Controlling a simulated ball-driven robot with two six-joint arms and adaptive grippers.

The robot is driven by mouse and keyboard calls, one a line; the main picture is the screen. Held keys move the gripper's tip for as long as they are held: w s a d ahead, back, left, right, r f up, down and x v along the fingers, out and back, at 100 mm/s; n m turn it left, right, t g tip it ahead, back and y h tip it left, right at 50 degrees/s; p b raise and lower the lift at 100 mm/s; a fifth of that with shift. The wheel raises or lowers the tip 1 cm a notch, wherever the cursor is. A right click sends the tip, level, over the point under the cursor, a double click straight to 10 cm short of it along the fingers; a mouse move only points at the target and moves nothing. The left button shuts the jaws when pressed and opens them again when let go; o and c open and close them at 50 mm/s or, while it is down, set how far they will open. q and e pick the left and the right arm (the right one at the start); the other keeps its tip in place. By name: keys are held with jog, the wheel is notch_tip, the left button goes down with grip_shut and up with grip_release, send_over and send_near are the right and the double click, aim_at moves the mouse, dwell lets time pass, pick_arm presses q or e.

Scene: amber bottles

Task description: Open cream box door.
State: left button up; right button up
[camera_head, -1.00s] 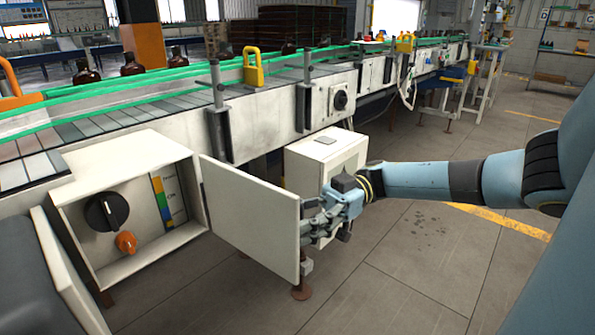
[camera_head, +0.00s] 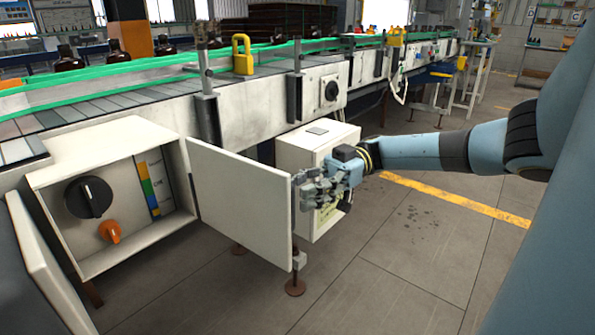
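The cream box (camera_head: 110,148) stands at the left, its front open. Inside show a black rotary knob (camera_head: 89,197), an orange knob (camera_head: 110,231) and a coloured strip label (camera_head: 149,192). Its cream door (camera_head: 238,208) is swung out to the right, well away from the opening. My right gripper (camera_head: 302,189) is at the door's free outer edge, fingers pointing left toward it. Whether the fingers touch or grip the edge cannot be told. My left gripper is not in view.
Another cream panel (camera_head: 45,262) stands at the box's left. A second cream box (camera_head: 318,140) stands behind my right gripper. The conveyor (camera_head: 250,108) with a yellow padlock (camera_head: 242,62) runs behind. The floor (camera_head: 400,260) at lower right is clear.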

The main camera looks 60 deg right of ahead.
jog(key=w+d+b, duration=0.1)
jog(key=d+b, duration=0.5)
jog(key=d, duration=0.1)
dwell(0.5)
jog(key=shift+w, duration=0.1)
notch_tip(320, 180, up, 10)
dwell(0.8)
dwell(0.5)
